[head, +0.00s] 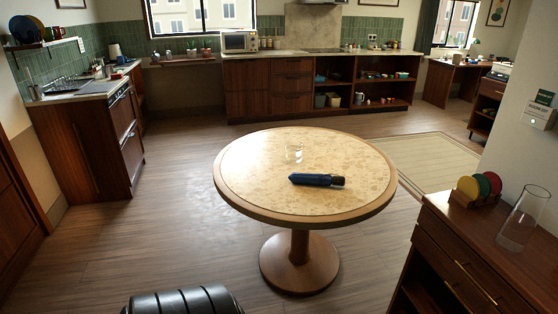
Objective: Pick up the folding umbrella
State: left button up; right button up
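The folding umbrella (312,180) lies on its side on the round table (250,180), right of the tabletop's middle. It is dark blue and folded, with a dark, brownish end at the right. A clear glass (294,152) stands on the tabletop behind it, apart from it. Neither of my grippers is in the head view. A black ribbed, rounded form at the bottom edge partly shows, and I cannot tell what it is.
A wooden cabinet (480,262) at the front right bears a clear glass vase (522,220) and a rack of coloured discs (478,188). Kitchen counters line the back and left. Open floor surrounds the table's left side.

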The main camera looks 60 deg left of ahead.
aim_at(320, 179)
jog(key=u, duration=1.7)
jog(key=i+j+z, duration=0.2)
jog(key=z, duration=0.3)
jog(key=i+j+z, duration=0.1)
jog(key=j+z, duration=0.2)
jog(key=z, duration=0.15)
jog(key=i+j+z, duration=0.1)
jog(key=j+z, duration=0.2)
jog(key=z, duration=0.2)
jog(key=i+j, duration=0.15)
jog(key=j, duration=0.15)
jog(key=i+j+z, duration=0.1)
jog(key=j, duration=0.25)
jog(key=i+j, duration=0.35)
jog(key=j, duration=0.3)
jog(key=i+j+z, duration=0.1)
jog(key=j, duration=0.2)
jog(key=i, duration=0.45)
jog(key=u, duration=1.4)
jog(key=l+u, duration=0.2)
jog(key=l, duration=0.2)
jog(key=k+l+u, duration=0.2)
jog(key=l, duration=0.15)
jog(key=l+u, duration=0.15)
jog(key=l, duration=0.2)
jog(key=k, duration=0.05)
